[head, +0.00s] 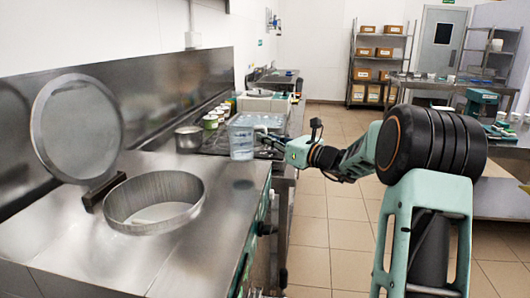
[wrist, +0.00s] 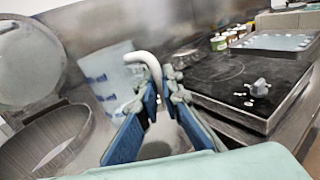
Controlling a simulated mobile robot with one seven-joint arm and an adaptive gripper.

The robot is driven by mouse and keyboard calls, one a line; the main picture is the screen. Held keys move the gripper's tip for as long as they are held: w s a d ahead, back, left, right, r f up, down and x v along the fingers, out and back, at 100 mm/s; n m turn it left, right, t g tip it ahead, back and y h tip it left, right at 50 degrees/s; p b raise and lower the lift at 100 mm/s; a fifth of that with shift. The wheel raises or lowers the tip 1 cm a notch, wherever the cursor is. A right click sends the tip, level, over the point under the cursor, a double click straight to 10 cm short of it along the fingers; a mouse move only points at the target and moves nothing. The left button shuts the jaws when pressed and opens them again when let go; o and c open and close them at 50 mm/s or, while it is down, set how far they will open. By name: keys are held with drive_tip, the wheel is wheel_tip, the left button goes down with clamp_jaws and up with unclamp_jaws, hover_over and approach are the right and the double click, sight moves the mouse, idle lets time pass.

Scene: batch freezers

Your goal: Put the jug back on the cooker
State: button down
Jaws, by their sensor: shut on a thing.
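The jug (head: 241,143) is clear with blue markings and looks upright in the head view. In the wrist view the jug (wrist: 108,78) is at the left, with its pale curved handle (wrist: 146,60) reaching between the fingers. My gripper (head: 272,141) is to the right of the jug; in the wrist view my gripper (wrist: 162,88) is shut on the handle. The jug appears held above the steel counter, with a dark shadow below. The cooker's black top (wrist: 235,75) lies right of the jug in the wrist view. In the head view the jug partly hides it.
A round steel vat (head: 155,200) with its lid (head: 77,125) raised is at the left. A steel pot (head: 188,139) and several small jars (head: 210,122) stand behind the jug. A small grey object (wrist: 260,88) is on the cooker. The steel counter (head: 215,215) in front is clear.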

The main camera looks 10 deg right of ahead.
drive_tip(key=shift+w+f, duration=0.5)
drive_tip(key=shift+f, duration=0.15)
drive_tip(key=shift+w+f+b, duration=0.15)
drive_tip(key=shift+f+b, duration=0.15)
drive_tip(key=shift+f, duration=1.3)
drive_tip(key=shift+f, duration=0.15)
drive_tip(key=c, duration=2.1)
unclamp_jaws()
drive_tip(key=v, duration=1.2)
drive_tip(key=shift+p, duration=0.3)
